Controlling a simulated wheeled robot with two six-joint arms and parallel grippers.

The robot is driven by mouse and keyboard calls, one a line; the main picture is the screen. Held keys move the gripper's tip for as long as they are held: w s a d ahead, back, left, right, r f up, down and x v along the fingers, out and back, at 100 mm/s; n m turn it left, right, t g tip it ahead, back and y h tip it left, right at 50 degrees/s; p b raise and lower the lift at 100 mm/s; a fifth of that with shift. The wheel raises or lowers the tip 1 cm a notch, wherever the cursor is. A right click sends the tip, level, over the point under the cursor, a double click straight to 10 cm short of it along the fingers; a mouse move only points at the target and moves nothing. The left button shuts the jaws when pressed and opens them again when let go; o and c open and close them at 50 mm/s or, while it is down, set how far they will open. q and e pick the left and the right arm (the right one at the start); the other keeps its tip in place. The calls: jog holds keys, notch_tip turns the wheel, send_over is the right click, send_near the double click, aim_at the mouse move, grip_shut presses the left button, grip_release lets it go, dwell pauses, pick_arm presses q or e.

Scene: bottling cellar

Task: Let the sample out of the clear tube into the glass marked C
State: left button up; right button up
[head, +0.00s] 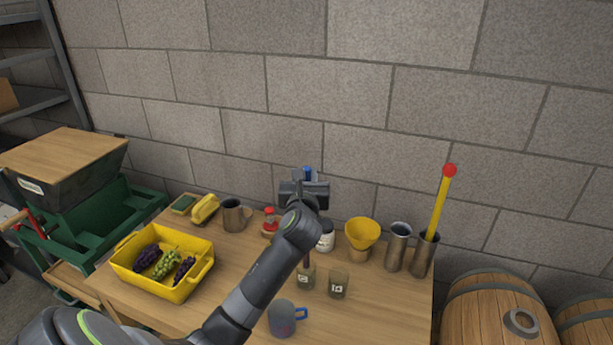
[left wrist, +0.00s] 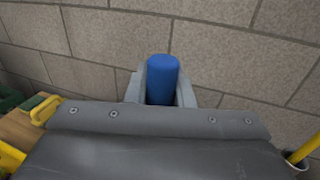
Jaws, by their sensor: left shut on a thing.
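My left gripper (head: 306,182) is shut on the blue top (head: 308,171) of an upright tube above the table. The blue top also shows between the fingers in the left wrist view (left wrist: 162,80). My wrist hides most of the tube; a dark reddish lower piece (head: 306,259) shows below it, over or in a small glass (head: 306,279). I cannot tell whether its tip is inside that glass. A second small glass (head: 338,284) stands just to the right. Both glasses bear labels, too small to read surely. My right gripper is not in view.
A grey mug (head: 282,320) with a blue handle stands in front. Behind are a white jar (head: 326,238), a yellow funnel (head: 362,233) and metal cylinders (head: 397,250), one holding a yellow rod (head: 439,205). A yellow crate (head: 170,289) of grapes is at left.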

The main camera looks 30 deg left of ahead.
pick_arm(q)
jog(key=shift+f, duration=0.1)
notch_tip(320, 180, down, 3)
jog(key=shift+f+b, duration=0.1)
jog(key=shift+b, duration=0.45)
jog(key=shift+f, duration=0.35)
dwell(1.2)
dwell(0.9)
dwell(3.2)
notch_tip(320, 180, up, 12)
jog(key=p, duration=0.8)
jog(key=shift+r, duration=0.1)
